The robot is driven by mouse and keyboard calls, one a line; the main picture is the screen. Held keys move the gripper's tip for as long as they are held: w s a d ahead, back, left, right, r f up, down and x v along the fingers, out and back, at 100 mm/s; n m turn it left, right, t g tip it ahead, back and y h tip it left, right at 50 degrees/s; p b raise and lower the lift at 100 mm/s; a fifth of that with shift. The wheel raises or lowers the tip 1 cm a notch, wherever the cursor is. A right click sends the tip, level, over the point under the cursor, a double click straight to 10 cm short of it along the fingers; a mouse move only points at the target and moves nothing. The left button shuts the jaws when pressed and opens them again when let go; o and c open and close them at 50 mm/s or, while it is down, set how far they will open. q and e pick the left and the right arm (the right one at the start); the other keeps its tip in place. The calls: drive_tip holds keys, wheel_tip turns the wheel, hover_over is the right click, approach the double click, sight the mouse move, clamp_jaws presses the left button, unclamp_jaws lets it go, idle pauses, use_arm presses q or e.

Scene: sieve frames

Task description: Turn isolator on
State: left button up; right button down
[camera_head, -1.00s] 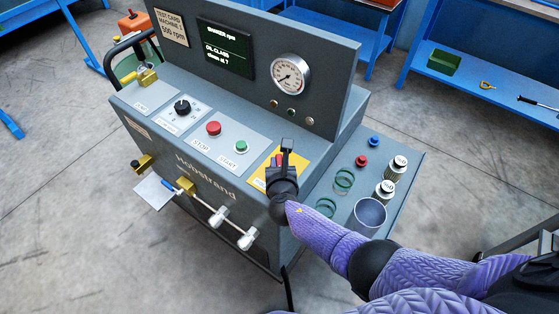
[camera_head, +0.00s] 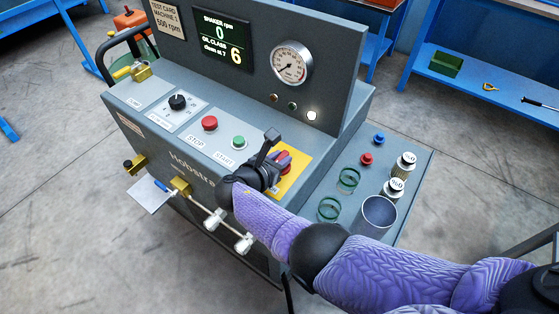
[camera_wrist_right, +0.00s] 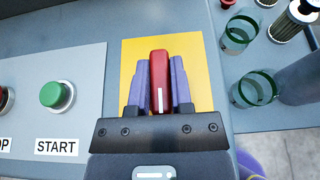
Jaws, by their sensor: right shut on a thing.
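The isolator is a red handle (camera_head: 285,157) on a yellow plate (camera_head: 296,178) at the right of the console's sloped panel. My right gripper (camera_head: 277,165) is shut on the red handle, coming from the front. In the right wrist view the handle (camera_wrist_right: 159,80) stands between the two purple fingers (camera_wrist_right: 159,88), with a white mark near its lower end. The yellow plate (camera_wrist_right: 130,55) shows behind them. The display (camera_head: 224,40) is lit and reads 0 for shaker rpm and 6 for oil class. A white lamp (camera_head: 312,115) glows under the gauge. My left gripper is out of view.
A red STOP button (camera_head: 209,123) and a green START button (camera_head: 239,142) sit left of the plate. On the right shelf are green rings (camera_head: 348,180), a grey cup (camera_head: 378,214) and labelled cylinders (camera_head: 403,165). A valve with white handles (camera_head: 243,243) is below.

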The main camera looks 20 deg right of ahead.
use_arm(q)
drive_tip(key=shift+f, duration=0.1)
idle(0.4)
use_arm(e)
drive_tip(key=c, duration=0.5)
unclamp_jaws()
